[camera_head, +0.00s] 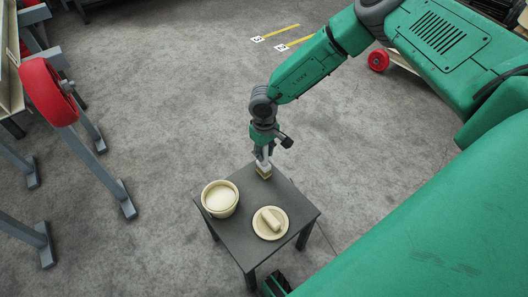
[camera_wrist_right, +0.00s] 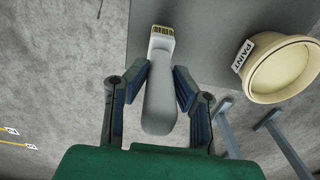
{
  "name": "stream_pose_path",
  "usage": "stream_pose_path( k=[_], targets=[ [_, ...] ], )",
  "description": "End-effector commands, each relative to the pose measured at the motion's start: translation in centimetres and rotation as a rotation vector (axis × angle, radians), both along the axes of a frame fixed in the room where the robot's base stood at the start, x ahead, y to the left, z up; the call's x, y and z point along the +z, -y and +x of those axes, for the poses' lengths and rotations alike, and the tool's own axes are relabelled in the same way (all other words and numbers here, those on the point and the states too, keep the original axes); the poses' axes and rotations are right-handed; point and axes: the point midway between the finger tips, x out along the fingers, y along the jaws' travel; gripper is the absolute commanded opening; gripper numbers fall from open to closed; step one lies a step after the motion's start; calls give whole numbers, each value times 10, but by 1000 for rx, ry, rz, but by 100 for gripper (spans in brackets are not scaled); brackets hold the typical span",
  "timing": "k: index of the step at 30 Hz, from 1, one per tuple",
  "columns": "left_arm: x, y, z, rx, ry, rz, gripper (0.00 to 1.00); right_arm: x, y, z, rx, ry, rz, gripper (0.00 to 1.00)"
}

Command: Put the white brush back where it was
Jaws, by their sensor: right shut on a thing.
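My right gripper (camera_head: 263,153) is above the back corner of a small dark table (camera_head: 239,238). It is shut on the white brush (camera_head: 264,166), with the bristle end pointing down. In the wrist view, the brush (camera_wrist_right: 160,95) lies between the two fingers of the gripper (camera_wrist_right: 160,82), and its pale bristles with dark marks point towards the tabletop (camera_wrist_right: 205,28). I cannot tell whether the bristles touch the table. My left gripper is not in view.
A cream paint pot (camera_head: 220,199) stands on the table's left side; its PAINT label shows in the wrist view (camera_wrist_right: 243,55). A round cream plate (camera_head: 270,235) with a pale block (camera_head: 270,219) sits at the front right. A grey frame with a red wheel (camera_head: 47,92) stands at left.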

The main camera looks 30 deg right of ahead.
Motion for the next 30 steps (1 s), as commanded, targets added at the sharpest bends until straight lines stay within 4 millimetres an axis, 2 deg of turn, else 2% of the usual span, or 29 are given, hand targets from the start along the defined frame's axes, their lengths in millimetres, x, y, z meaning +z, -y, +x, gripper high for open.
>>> stream_pose_path(
  k=[21, 22, 24, 30],
  targets=[
    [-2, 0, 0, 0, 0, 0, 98, -2, 0, 1, 0, 3, 0, 0],
    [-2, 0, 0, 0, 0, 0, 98, -2, 0, 1, 0, 3, 0, 24],
    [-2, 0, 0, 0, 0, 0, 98, -2, 0, 1, 0, 2, 0, 45],
    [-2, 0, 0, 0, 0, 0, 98, -2, 0, 1, 0, 2, 0, 45]
  ],
)
